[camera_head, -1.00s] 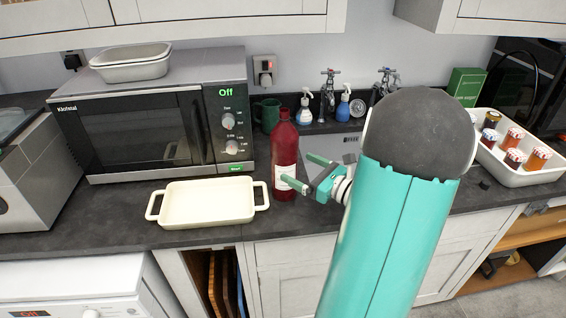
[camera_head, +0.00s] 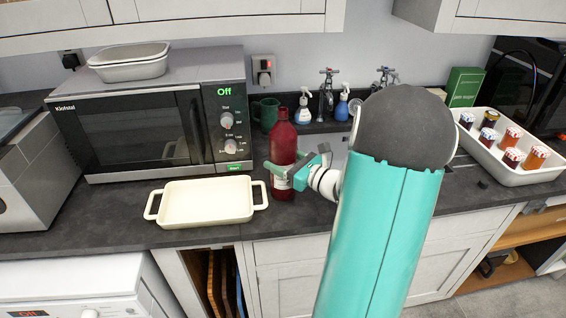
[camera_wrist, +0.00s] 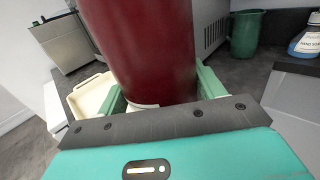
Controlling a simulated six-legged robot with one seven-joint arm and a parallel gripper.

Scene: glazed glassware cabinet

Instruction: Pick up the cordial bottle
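The cordial bottle (camera_head: 284,148) is dark red with a pale label low on its side. It stands upright on the dark worktop in front of the sink area, right of the cream dish. In the wrist view the bottle (camera_wrist: 145,50) fills the middle, close to the palm. My gripper (camera_head: 276,170) is around the bottle's lower part, with one green finger on each side. In the wrist view my gripper (camera_wrist: 160,95) has its fingers open beside the bottle; whether they touch it is hard to tell. The label is mostly hidden.
The cream dish (camera_head: 206,218) lies left of the bottle, and the microwave (camera_head: 140,125) stands behind it. A white tray (camera_head: 512,174) with several jars is at the right.

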